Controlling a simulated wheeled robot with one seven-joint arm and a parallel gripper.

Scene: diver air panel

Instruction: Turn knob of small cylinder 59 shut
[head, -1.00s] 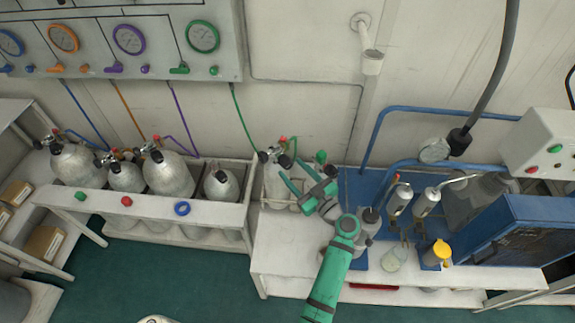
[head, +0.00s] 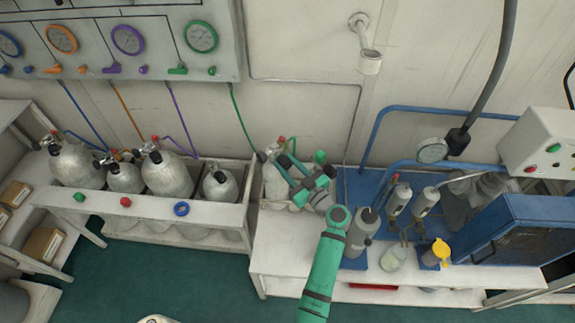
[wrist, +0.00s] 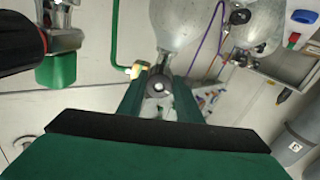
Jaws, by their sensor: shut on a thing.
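A small silver cylinder stands in the white rack beside the blue-topped bench, mostly behind my gripper (head: 284,170) in the head view. In the wrist view its pale body (wrist: 188,22) is at the top centre. A round black knob (wrist: 158,84) with a light centre sits between my two green fingers. My gripper (wrist: 158,96) is shut on this knob, one finger on each side. The number 59 is not readable in either view. The knob itself is hidden by the fingers in the head view.
Several larger silver cylinders (head: 168,174) stand in a white rack on the left. A black and red valve knob (wrist: 20,42) is close at the left of the wrist view. The bench (head: 290,262) at right holds bottles and a blue box (head: 530,235).

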